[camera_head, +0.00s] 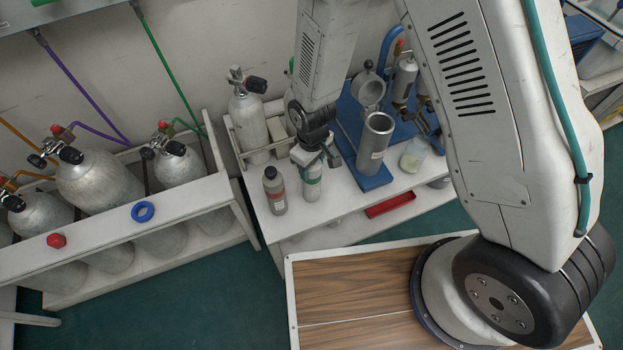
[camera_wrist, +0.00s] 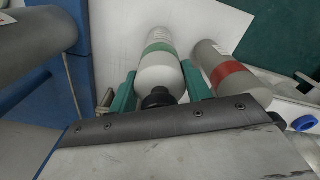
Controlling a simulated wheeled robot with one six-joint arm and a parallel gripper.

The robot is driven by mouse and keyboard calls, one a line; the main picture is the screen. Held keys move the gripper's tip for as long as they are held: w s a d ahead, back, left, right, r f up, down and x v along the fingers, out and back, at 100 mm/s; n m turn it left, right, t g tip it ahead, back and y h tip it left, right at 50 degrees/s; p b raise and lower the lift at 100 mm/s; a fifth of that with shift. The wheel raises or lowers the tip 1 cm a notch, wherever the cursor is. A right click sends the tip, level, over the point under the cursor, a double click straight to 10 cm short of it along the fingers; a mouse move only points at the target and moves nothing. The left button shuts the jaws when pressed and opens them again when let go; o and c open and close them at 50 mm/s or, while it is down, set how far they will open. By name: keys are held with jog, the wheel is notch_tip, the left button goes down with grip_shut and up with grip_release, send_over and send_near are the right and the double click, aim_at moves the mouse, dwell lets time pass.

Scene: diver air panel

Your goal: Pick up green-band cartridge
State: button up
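The green-band cartridge (camera_head: 311,184) stands upright on the white bench, pale grey with a green band. In the wrist view the cartridge (camera_wrist: 161,48) shows its band, shoulder and black cap. My gripper (camera_head: 316,156) is over its top, hiding the cap in the head view. In the wrist view the green fingers of my gripper (camera_wrist: 158,82) are open, one on each side of the cartridge's upper part, with a small gap visible at the left. A red-band cartridge (camera_head: 275,190) stands close on the left; in the wrist view it (camera_wrist: 215,62) is just right of the right finger.
A steel cylinder (camera_head: 375,143) stands on a blue base (camera_head: 374,182) to the right. A grey tank (camera_head: 249,125) stands behind. A rack with several tanks (camera_head: 98,183) is at left.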

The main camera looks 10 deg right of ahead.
grip_shut()
jog(key=shift+r, duration=0.1)
